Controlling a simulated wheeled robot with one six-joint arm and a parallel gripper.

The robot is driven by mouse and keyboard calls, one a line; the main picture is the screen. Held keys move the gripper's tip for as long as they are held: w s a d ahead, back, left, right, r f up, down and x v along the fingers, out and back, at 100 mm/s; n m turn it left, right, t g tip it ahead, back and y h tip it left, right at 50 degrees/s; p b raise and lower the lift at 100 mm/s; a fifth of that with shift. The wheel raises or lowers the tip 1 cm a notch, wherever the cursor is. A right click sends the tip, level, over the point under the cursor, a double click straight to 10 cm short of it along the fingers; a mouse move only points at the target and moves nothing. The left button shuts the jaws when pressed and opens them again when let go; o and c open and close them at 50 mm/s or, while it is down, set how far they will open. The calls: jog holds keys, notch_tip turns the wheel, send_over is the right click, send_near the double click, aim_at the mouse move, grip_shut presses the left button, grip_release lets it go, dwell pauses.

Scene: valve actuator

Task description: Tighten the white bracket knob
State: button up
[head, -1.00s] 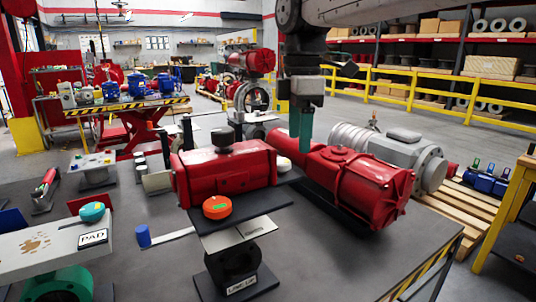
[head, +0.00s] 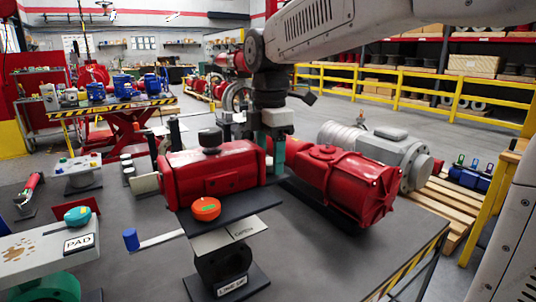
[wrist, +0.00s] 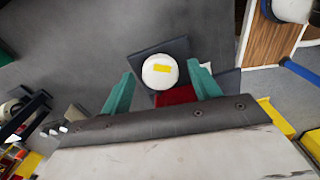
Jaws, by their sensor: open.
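The white bracket knob (wrist: 160,71) is a round white cap with a yellow mark, seen from above in the wrist view on a dark square plate (wrist: 150,50). My gripper (wrist: 161,84) is open, with one teal finger to each side of the knob and clear gaps between. The knob lies slightly beyond the line between the fingertips; I cannot tell the height gap. In the head view my gripper (head: 272,158) points down behind the red actuator (head: 210,172), at its right end.
An orange knob (head: 206,208) sits in front of the red actuator, and a black cap (head: 210,139) stands on top. A larger red cylinder body (head: 345,185) lies close to the right of my gripper. The grey table (head: 330,255) is clear at front right.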

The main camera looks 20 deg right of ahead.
jog(key=c, duration=1)
jog(key=shift+m, duration=2.3)
jog(key=o, duration=1)
jog(key=shift+r, duration=4.05)
